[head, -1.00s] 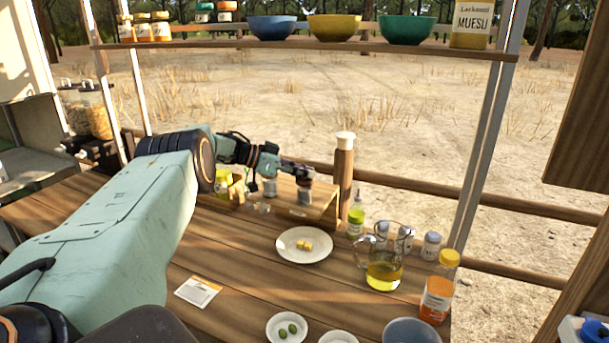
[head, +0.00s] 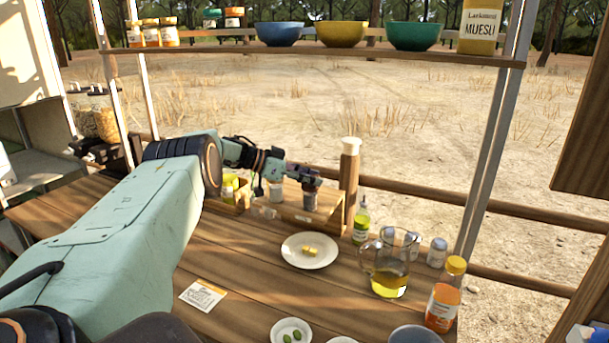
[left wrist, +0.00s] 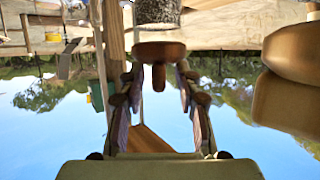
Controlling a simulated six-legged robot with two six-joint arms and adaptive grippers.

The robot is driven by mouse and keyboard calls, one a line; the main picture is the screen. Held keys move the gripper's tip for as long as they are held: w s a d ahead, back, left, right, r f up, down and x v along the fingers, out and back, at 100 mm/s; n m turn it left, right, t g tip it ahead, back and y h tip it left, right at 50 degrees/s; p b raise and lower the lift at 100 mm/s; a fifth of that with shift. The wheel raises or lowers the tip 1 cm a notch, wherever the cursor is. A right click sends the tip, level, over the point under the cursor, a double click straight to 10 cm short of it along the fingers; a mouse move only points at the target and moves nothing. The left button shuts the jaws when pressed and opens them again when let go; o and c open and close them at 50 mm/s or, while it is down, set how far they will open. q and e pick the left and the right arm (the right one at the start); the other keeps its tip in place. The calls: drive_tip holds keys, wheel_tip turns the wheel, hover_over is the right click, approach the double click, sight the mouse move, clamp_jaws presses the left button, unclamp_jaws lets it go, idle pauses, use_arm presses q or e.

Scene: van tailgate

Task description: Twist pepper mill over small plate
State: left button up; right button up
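My left gripper (head: 311,184) is over a small grey mill-like jar (head: 310,200) on the low wooden riser. In the left wrist view, which is upside down, this likely pepper mill has a speckled, granular body (left wrist: 158,12) and a brown wooden top with a knob (left wrist: 158,78). My left gripper's fingers (left wrist: 158,95) are open either side of the knob, with gaps visible. The white small plate (head: 293,258), holding yellow cubes, lies on the table nearer me. My right gripper is not in view.
A tall wooden cylinder with a cream top (head: 349,170) stands right of the riser (head: 300,215). A similar jar (head: 277,192) is to the left. A green-labelled bottle (head: 361,225), oil jug (head: 390,280) and orange bottle (head: 443,300) stand right of the plate.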

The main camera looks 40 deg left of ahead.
use_arm(q)
drive_tip(key=v, duration=1.2)
drive_tip(key=shift+o, duration=0.4)
